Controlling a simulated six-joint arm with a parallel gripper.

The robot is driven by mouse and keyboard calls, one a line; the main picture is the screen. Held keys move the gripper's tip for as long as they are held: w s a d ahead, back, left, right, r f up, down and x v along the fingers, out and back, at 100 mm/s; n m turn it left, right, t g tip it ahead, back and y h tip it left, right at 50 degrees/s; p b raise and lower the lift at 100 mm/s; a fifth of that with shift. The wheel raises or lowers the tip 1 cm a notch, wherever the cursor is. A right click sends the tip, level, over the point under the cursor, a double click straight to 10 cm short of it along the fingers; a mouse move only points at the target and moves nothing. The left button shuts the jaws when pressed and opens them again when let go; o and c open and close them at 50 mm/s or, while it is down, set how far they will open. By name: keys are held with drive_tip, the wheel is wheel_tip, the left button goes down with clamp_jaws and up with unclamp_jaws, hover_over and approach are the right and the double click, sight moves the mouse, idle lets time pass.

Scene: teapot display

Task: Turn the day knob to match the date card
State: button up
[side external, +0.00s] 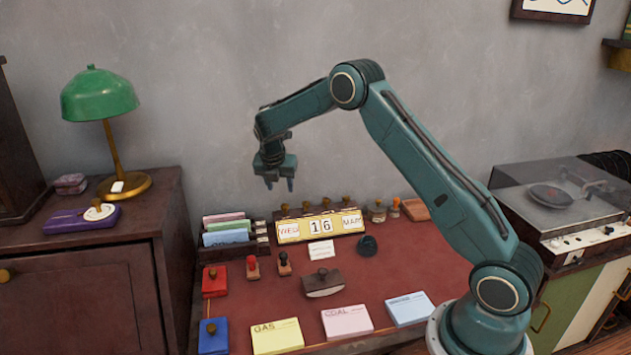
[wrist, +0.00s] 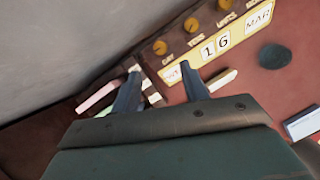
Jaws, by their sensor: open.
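The desk calendar (side external: 306,230) has a yellow face reading WED, 16 and MAR; it also shows in the wrist view (wrist: 238,52). Brass knobs line its top. The day knob (wrist: 160,47) is the leftmost, above its DAY label; it also shows in the side view (side external: 284,209). The date card (side external: 321,250) is a small white card standing in front of the calendar; its writing is too small to read. My gripper (side external: 280,183) is open and empty, above the calendar's left end and apart from it. In the wrist view, its fingers (wrist: 163,79) point toward the day knob side.
A card rack (side external: 225,237) stands just left of the calendar. A dark round object (side external: 368,245) sits at its right front. Stamps (side external: 252,267), a blotter (side external: 324,283) and notepads (side external: 347,320) lie in front. The wall rises behind; the air around my gripper is clear.

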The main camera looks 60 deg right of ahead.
drive_tip(key=s+a+r+m, duration=0.2)
drive_tip(key=s+a+r, duration=0.1)
drive_tip(key=r, duration=0.2)
drive_tip(key=s+a+r+m+t+y, duration=0.1)
drive_tip(key=s+a+r+m, duration=0.2)
drive_tip(key=r, duration=0.3)
drive_tip(key=s+a+r+m, duration=0.2)
drive_tip(key=s+a+r, duration=0.1)
drive_tip(key=r, duration=0.3)
drive_tip(key=shift+s+a+m+t, duration=0.15)
drive_tip(key=shift+s+m+t, duration=0.15)
drive_tip(key=shift+s, duration=0.4)
drive_tip(key=m+y, duration=0.5)
drive_tip(key=m, duration=0.6)
hover_over(285, 205)
drive_tip(key=s+d, duration=0.2)
drive_tip(key=s, duration=0.4)
wheel_tip(285, 205, down, 13)
drive_tip(key=shift+w+d+r+t, duration=0.2)
drive_tip(key=shift+t, duration=0.2)
drive_tip(key=shift+f, duration=0.15)
drive_tip(key=x, duration=1.3)
drive_tip(key=shift+w+f, duration=0.15)
drive_tip(key=shift+f, duration=0.05)
